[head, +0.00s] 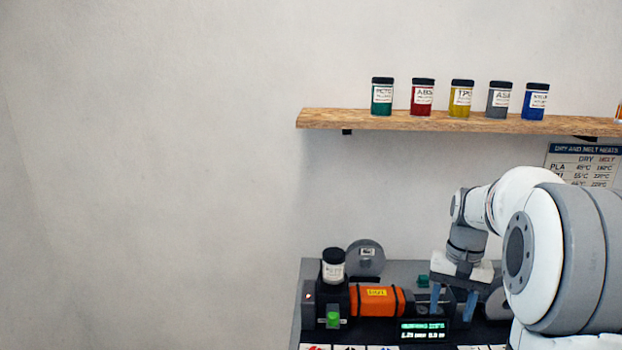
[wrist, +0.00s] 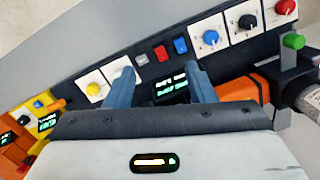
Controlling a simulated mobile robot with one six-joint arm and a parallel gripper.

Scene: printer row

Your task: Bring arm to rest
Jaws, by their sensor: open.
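My gripper (head: 453,303) is at the lower right of the head view, its blue fingers pointing down over the machine on the bench. In the wrist view my gripper (wrist: 158,85) has its two blue fingers spread apart with nothing between them. Beyond them lies the machine's dark front panel (wrist: 230,65), with a small green-lit display (wrist: 170,87) seen in the gap. Whether the fingertips touch anything cannot be told. My arm's white and grey links fill the right side of the head view.
The machine has an orange barrel (head: 376,300), a black-lidded jar (head: 333,266) on top and a green knob (head: 333,319). Knobs such as a blue one (wrist: 210,37) line the panel. A wooden shelf (head: 330,119) holds several jars above. Free room lies left.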

